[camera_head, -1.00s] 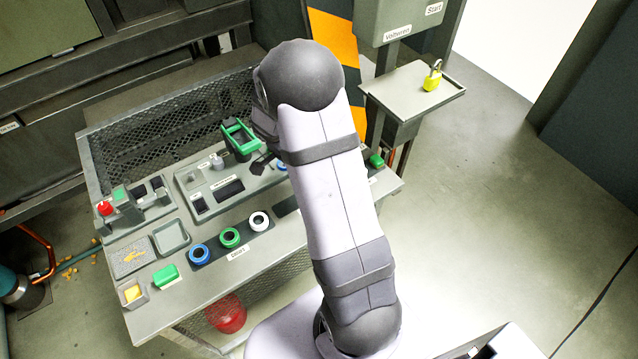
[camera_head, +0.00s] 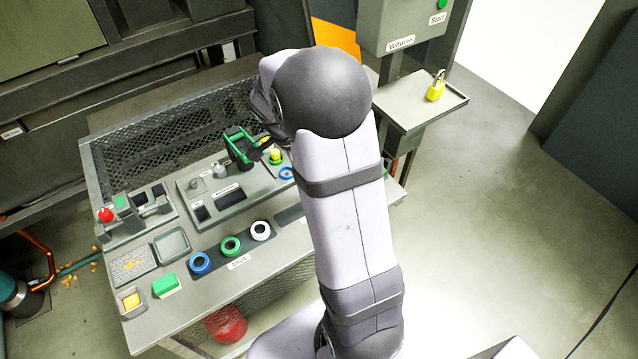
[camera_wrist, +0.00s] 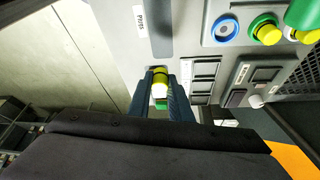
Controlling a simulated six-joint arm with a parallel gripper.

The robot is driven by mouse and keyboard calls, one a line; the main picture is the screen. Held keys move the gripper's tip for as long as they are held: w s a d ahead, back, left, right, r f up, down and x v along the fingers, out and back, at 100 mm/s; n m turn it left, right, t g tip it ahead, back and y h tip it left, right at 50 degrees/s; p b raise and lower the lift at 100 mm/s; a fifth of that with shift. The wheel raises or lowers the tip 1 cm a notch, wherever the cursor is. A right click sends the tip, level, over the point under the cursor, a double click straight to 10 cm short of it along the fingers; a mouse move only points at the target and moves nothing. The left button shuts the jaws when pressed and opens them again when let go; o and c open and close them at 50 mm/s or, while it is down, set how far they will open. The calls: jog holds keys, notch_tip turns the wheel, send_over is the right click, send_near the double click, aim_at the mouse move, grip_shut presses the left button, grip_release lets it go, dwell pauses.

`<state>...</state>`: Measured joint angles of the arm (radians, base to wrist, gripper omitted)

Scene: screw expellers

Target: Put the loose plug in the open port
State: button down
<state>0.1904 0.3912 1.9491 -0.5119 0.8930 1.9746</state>
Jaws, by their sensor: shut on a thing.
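My gripper (camera_wrist: 160,92) is shut on a plug (camera_wrist: 160,77) with a yellow end, a pale band and a green part, seen between the dark fingers in the wrist view. A blue-ringed open port (camera_wrist: 226,28) is on the grey panel, above and right of the plug in that view. Next to it a yellow plug (camera_wrist: 266,33) sits in a green ring. In the head view the blue ring (camera_head: 286,173) and a seated yellow plug (camera_head: 276,155) show beside my arm. The held plug is not visible there; my arm hides much of the gripper.
Blue, green and white rings (camera_head: 231,245) stand in a row on the bench (camera_head: 215,290). A green open frame (camera_head: 238,146) rises behind the panel, close to my wrist. A tray (camera_head: 172,244), green block (camera_head: 166,285) and red button (camera_head: 106,214) are left. A padlock (camera_head: 435,91) lies on the right shelf.

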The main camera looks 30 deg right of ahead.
jog(key=shift+r, duration=1.55)
jog(key=w+a+f+p, duration=0.1)
jog(key=w+a+p, duration=0.3)
jog(key=w+p, duration=0.5)
jog(key=shift+w, duration=0.75)
jog(key=shift+a, duration=0.1)
jog(key=shift+f, duration=0.1)
